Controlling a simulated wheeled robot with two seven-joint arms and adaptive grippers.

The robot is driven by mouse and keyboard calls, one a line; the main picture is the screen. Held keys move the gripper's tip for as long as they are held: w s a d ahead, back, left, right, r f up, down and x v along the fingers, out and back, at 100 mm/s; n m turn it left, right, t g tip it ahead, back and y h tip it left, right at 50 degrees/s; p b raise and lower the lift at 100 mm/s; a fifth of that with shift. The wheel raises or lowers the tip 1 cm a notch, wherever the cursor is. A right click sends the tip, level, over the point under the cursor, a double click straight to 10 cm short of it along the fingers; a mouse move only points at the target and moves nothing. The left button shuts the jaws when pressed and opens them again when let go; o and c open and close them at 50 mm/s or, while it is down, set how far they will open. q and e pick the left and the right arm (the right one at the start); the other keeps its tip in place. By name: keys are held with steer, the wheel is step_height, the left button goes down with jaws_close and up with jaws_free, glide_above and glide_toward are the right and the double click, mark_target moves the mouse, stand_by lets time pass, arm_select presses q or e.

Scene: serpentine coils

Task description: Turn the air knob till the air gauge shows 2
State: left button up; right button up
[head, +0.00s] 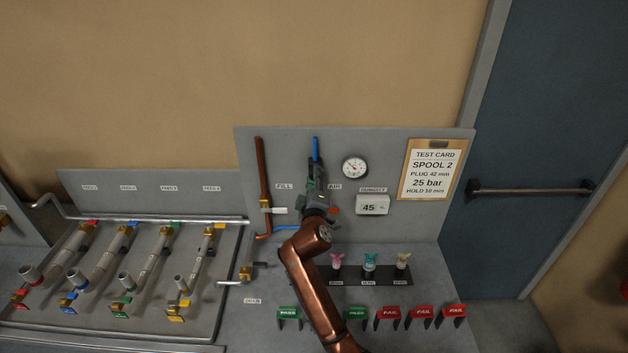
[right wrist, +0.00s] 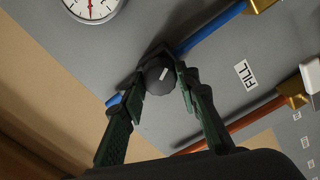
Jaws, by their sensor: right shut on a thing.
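The air knob (right wrist: 160,74) is a dark round knob with a pale mark on its face, on the grey panel in the right wrist view. My right gripper (right wrist: 163,82) is shut on it, with one finger on each side. In the head view my right gripper (head: 315,192) reaches up to the panel beside the AIR label (head: 334,187) and hides the knob. The air gauge (head: 354,167) is a round white dial to the right of the gripper. Its needle is too small to read surely. Part of the gauge (right wrist: 92,8) shows in the right wrist view. My left gripper is not in view.
A blue pipe (head: 315,148) and a copper pipe (head: 261,175) run up the panel. A display (head: 373,205) reading 45 sits under the gauge, left of the test card (head: 431,170). Colored pieces stand in a black rack (head: 388,280) on the bench below.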

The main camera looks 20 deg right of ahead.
steer(key=shift+m, duration=0.6)
steer(key=o, duration=1.2)
steer(key=shift+c, duration=0.2)
steer(key=v, duration=1.2)
steer(key=shift+a+f, duration=0.1)
steer(key=shift+a, duration=0.05)
